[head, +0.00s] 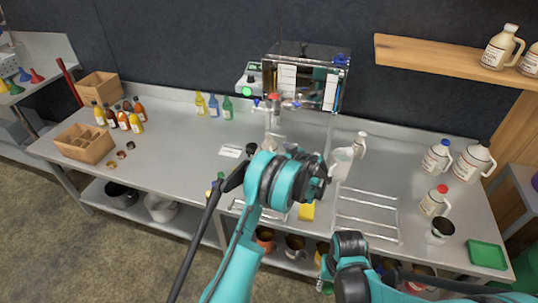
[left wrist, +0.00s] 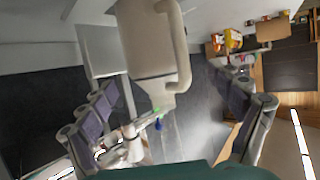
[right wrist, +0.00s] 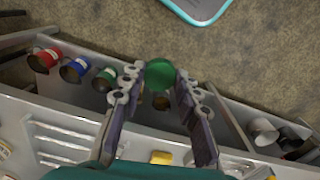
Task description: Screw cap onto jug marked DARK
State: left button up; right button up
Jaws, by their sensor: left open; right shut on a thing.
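A cream jug (left wrist: 150,45) with a side handle fills the upper middle of the left wrist view, its narrow neck pointing down in the picture. No cap shows on the neck, and no DARK marking can be read. My left gripper (left wrist: 168,84) is open, its fingers apart on either side with gaps to the jug. In the head view my left gripper (head: 316,176) is close to a pale jug (head: 358,146) on the counter. My right gripper (right wrist: 158,82) is shut on a round green cap (right wrist: 160,72), held out over the counter's front edge. Its fingertips are hidden in the head view.
Other jugs stand at right: blue-capped (head: 436,157), red-capped (head: 434,200) and a large one (head: 473,163). The left-middle counter has free room.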

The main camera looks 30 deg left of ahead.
aim_at(269, 137)
pick_arm(q)
jog(key=b+x, duration=0.1)
jog(key=x, duration=0.1)
jog(key=b+x, duration=0.1)
jog(key=x, duration=0.2)
jog(key=shift+w+d+f, duration=0.1)
jog(key=shift+d+f, duration=0.15)
jog(key=shift+f, duration=0.1)
pick_arm(e)
notch_tip(269, 137, down, 2)
jog(key=shift+f, duration=0.2)
pick_arm(q)
jog(key=shift+w+a, duration=0.15)
jog(key=shift+a, duration=0.05)
jog(key=shift+r, duration=0.1)
jog(key=shift+d, duration=0.1)
